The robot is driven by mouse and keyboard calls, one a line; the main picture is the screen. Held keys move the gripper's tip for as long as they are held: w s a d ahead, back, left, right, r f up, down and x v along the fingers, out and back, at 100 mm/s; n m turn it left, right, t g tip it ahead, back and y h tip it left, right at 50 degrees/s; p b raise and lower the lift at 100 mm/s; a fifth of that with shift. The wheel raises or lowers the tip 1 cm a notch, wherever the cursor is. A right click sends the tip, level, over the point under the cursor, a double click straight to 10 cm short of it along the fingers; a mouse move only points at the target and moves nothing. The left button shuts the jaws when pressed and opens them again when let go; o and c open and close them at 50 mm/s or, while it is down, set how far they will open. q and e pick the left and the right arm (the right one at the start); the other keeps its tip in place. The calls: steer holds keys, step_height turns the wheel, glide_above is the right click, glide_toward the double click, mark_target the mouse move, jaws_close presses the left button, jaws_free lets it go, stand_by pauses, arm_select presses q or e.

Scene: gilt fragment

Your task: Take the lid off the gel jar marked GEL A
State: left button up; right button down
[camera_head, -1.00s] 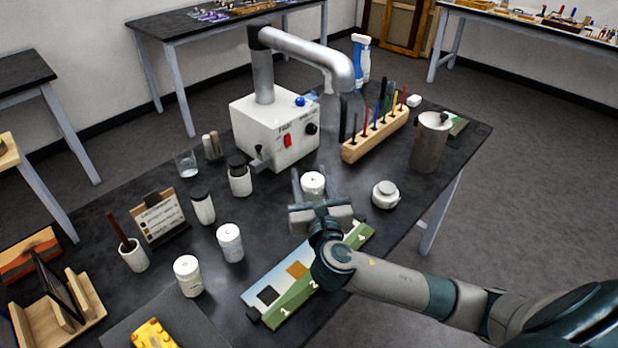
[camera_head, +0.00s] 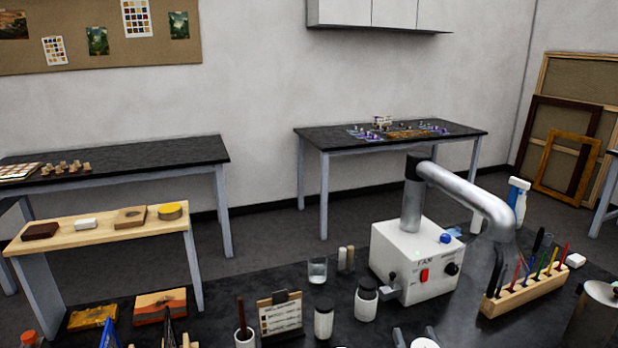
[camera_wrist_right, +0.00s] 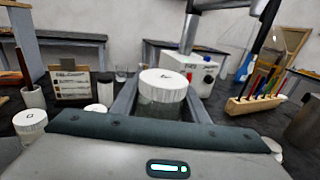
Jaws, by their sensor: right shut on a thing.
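A jar with a round white lid (camera_wrist_right: 163,84) stands between the fingers of my right gripper (camera_wrist_right: 162,98) in the right wrist view. Below the lid a greyish, see-through-looking body (camera_wrist_right: 160,112) shows. The gripper is shut on this jar; I cannot tell whether the fingers press on the lid or the body. The mark on the lid is too small to read. My left gripper is not in view.
Other white-lidded jars stand to the left (camera_wrist_right: 30,122) in the wrist view. Dark-capped jars (camera_head: 366,300), a glass (camera_head: 317,270), a card stand (camera_head: 280,314), a white extractor box (camera_head: 415,262) and a pen rack (camera_head: 525,290) stand on the dark table beyond.

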stand_by(0.3)
steer(key=s+a+f+n+g+y, duration=0.1)
steer(key=a+f+n+g+y, duration=0.1)
steer(key=a+n+y, duration=0.2)
steer(key=s+a+f+n+g+y, duration=0.1)
steer(key=a+f+n+g+y, duration=0.1)
steer(key=a+n+y, duration=0.2)
steer(key=a+y, duration=0.3)
steer(key=a, duration=0.4)
steer(key=shift+s+y, duration=0.3)
steer(key=shift+s, duration=0.05)
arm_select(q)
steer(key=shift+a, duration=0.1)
arm_select(e)
steer(key=shift+f, duration=0.1)
